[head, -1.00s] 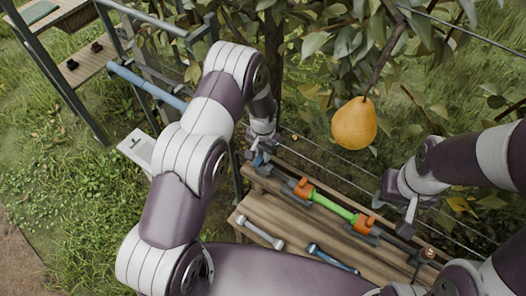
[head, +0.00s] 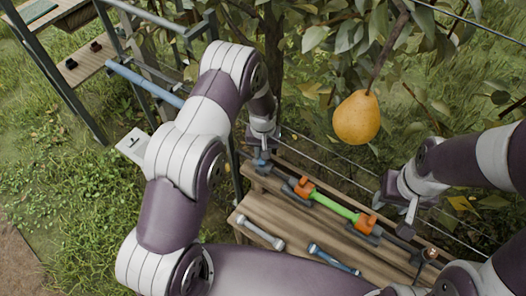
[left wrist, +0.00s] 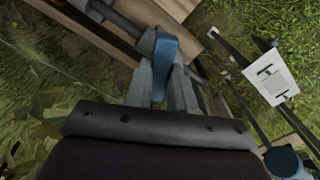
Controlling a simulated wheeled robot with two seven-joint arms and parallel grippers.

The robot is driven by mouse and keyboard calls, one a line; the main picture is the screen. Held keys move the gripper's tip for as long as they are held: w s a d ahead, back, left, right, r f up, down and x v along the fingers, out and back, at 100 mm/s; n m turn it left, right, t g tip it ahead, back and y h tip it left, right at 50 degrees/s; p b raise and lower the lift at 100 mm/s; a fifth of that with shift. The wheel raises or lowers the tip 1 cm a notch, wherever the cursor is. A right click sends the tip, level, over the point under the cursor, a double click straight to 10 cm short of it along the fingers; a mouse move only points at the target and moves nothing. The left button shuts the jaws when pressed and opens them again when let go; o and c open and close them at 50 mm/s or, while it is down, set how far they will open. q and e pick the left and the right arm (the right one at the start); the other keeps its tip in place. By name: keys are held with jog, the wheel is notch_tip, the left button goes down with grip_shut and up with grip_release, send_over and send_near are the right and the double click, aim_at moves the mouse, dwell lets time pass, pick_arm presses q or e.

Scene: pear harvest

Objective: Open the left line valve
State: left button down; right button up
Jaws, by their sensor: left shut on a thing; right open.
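The left line valve shows as a blue handle (left wrist: 166,58) on a dark pipe in the left wrist view. In the head view its blue part (head: 261,156) is small, at the left end of the pipe on the wooden bench. My left gripper (head: 261,147) reaches down to it. In the left wrist view the fingers (left wrist: 165,85) are shut on the blue handle, one on each side. The valve's exact angle is hard to tell. My right gripper (head: 407,212) is open and empty above the pipe's right part.
A green pipe section (head: 333,205) with orange fittings lies along the bench (head: 262,210). A grey-ended tool (head: 260,232) and a blue one (head: 333,259) lie in front. A pear (head: 357,117) hangs above. A white panel (left wrist: 272,77) stands at the left.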

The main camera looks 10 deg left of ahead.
pick_arm(q)
jog(key=n+b, duration=0.1)
jog(key=n, duration=0.5)
jog(key=shift+w, duration=0.1)
jog(key=n, duration=0.6)
jog(key=shift+r+b, duration=0.1)
jog(key=shift+b, duration=0.2)
jog(key=shift+n, duration=0.3)
jog(key=c, duration=1)
grip_release()
jog(key=shift+o, duration=0.2)
notch_tip(320, 180, up, 13)
jog(key=b, duration=0.1)
jog(key=shift+f, duration=0.2)
